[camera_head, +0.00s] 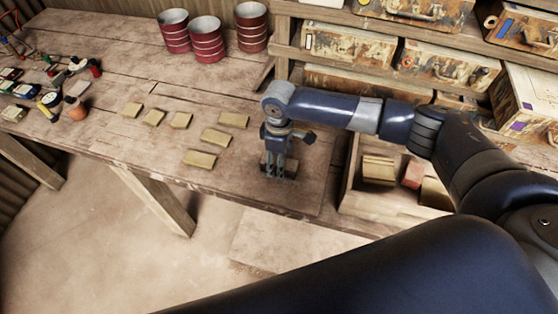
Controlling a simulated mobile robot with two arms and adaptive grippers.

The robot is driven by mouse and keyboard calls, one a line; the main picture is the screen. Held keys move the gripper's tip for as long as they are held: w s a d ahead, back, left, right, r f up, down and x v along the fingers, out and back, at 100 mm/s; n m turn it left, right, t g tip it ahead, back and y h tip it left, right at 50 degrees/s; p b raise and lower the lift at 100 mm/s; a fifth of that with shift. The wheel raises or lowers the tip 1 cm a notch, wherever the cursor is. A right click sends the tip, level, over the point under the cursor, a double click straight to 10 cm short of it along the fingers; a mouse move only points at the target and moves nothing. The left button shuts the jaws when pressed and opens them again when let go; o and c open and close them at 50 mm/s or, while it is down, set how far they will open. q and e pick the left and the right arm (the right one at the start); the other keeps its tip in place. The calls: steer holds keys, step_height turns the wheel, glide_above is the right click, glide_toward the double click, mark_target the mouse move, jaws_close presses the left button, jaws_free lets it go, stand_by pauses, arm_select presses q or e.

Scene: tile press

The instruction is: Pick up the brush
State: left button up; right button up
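My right gripper (279,173) points down at the wooden table (130,70), near its front edge. A small dark brown block-like thing (293,162) shows behind and between its fingers. I cannot tell whether this is the brush, or whether the fingers are closed on it. No other brush can be made out for sure; the small items on the far left of the table are too small to tell apart. My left gripper is not in view.
Several tan tiles (215,137) lie left of my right gripper. Three red cans (207,45) stand at the back. A wooden crate (352,200) with blocks is on the right, below shelves of worn cases (350,47). Small jars and tools (75,108) crowd the far left.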

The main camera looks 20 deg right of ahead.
steer(key=shift+s+f, duration=0.1)
steer(key=shift+f, duration=0.85)
steer(key=c, duration=0.9)
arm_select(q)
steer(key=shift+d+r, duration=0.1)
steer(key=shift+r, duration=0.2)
arm_select(e)
steer(key=c, duration=0.3)
